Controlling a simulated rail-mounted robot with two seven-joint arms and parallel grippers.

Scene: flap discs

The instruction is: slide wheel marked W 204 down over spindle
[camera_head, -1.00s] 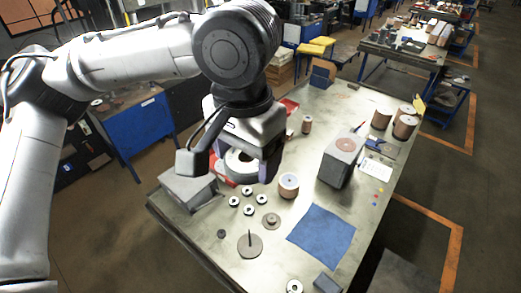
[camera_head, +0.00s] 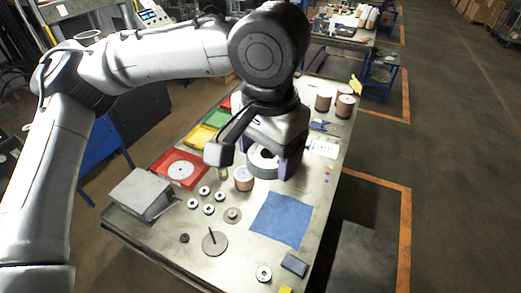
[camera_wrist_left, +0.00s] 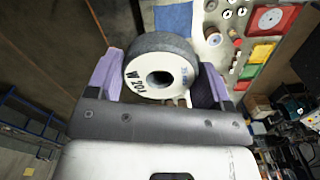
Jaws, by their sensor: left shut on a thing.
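The wheel marked W 204 (camera_wrist_left: 160,72) is a thick grey ring with a pale labelled face and a centre hole. My left gripper (camera_wrist_left: 158,80) is shut on it, with one purple finger on each side. In the head view the wheel (camera_head: 262,163) hangs in the left gripper (camera_head: 270,168) over the middle of the table, beyond the spindle. The spindle (camera_head: 211,233) is a thin upright post on a round grey base (camera_head: 215,244) near the table's front. Nothing is on the post. The spindle is not seen in the wrist view. My right gripper is not in view.
A blue cloth (camera_head: 282,219) lies right of the spindle. Several small ringed discs, a dark nut (camera_head: 184,238) and a copper-coloured spool (camera_head: 243,179) stand nearby. A grey box (camera_head: 142,193) and red tray (camera_head: 179,168) are at left. A dark block (camera_head: 294,265) sits at front right.

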